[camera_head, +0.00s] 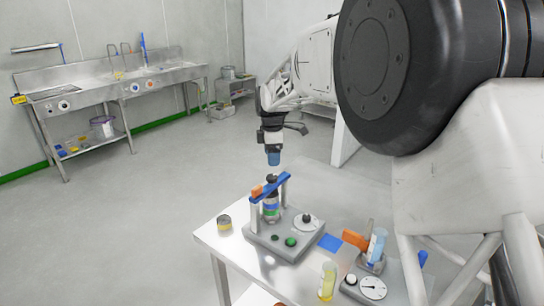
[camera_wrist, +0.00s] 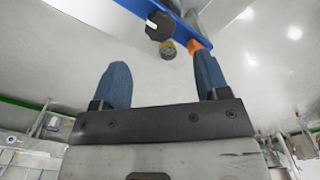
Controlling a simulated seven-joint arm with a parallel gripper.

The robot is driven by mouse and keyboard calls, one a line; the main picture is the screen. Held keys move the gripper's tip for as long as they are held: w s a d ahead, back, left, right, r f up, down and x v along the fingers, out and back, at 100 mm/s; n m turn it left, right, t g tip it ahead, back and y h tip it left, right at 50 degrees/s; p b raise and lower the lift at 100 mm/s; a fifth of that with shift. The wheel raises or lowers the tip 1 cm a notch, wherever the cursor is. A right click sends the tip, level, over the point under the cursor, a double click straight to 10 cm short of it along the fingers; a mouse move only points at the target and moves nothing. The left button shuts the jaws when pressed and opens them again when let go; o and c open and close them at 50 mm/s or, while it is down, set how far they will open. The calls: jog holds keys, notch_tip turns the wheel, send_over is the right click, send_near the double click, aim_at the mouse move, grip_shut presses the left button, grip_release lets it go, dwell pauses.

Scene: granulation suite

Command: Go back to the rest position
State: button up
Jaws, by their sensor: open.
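My gripper (camera_head: 273,157) points down in the head view, above the device with the blue crossbar. The wrist view shows its two blue fingers (camera_wrist: 158,82) spread apart with nothing between them. The blue crossbar (camera_head: 271,185) carries a dark knob (camera_head: 271,178) and spans two posts over a bottle (camera_head: 271,207) with a coloured band. The crossbar (camera_wrist: 138,12) and the dark knob (camera_wrist: 159,26) also show beyond the fingertips in the wrist view. A visible gap separates the gripper from the knob.
The device's grey base (camera_head: 262,238) stands on a white table (camera_head: 212,236). Beside it are a small tin (camera_head: 224,223), a yellow-filled vial (camera_head: 327,282), a blue-capped tube (camera_head: 377,245) and a dial unit (camera_head: 373,288). A steel sink bench (camera_head: 120,84) stands far off by the wall.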

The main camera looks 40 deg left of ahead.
dwell(0.3)
jog(key=w+d+r+m, duration=0.1)
jog(key=d+r+m, duration=0.25)
jog(key=d, duration=0.65)
jog(key=w+d+r+m, duration=0.15)
jog(key=d+r, duration=0.25)
jog(key=d, duration=0.6)
jog(key=s+d+r+m+t, duration=0.1)
jog(key=s+d+m, duration=0.25)
jog(key=d, duration=0.65)
jog(key=s+d+r+m, duration=0.2)
jog(key=s+d+m, duration=0.15)
jog(key=d, duration=0.65)
jog(key=s+d+r+m+t, duration=0.1)
jog(key=s+d+m, duration=0.25)
jog(key=d, duration=0.65)
jog(key=s+d+f+m, duration=0.4)
jog(key=s+d+m, duration=0.2)
jog(key=s+d, duration=0.4)
jog(key=s+d+f+m, duration=0.3)
jog(key=s+d+m, duration=0.3)
jog(key=s+d, duration=0.4)
jog(key=s, duration=0.2)
jog(key=shift+s+d+f+t, duration=0.2)
jog(key=shift+s+f+t, duration=0.1)
jog(key=shift+s+f, duration=0.1)
